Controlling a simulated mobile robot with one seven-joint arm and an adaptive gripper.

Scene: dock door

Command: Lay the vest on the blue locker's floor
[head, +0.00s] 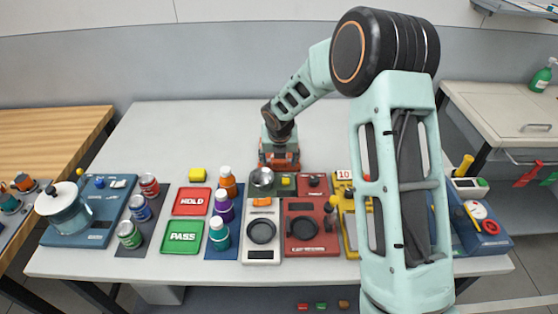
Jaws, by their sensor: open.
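I see no vest and no blue locker in the head view. My gripper (279,166) points down over the back middle of the white table (190,125). It is open; its fingertips are small and partly hidden behind the things below. A small metal cup (262,178) stands just in front of it, and I cannot tell whether they touch. I see nothing held in the gripper.
A red HOLD tray (192,201) and a green PASS tray (183,237) lie left of centre. A wooden table (55,135) is at left, a cabinet (500,110) at right. The table's back is clear.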

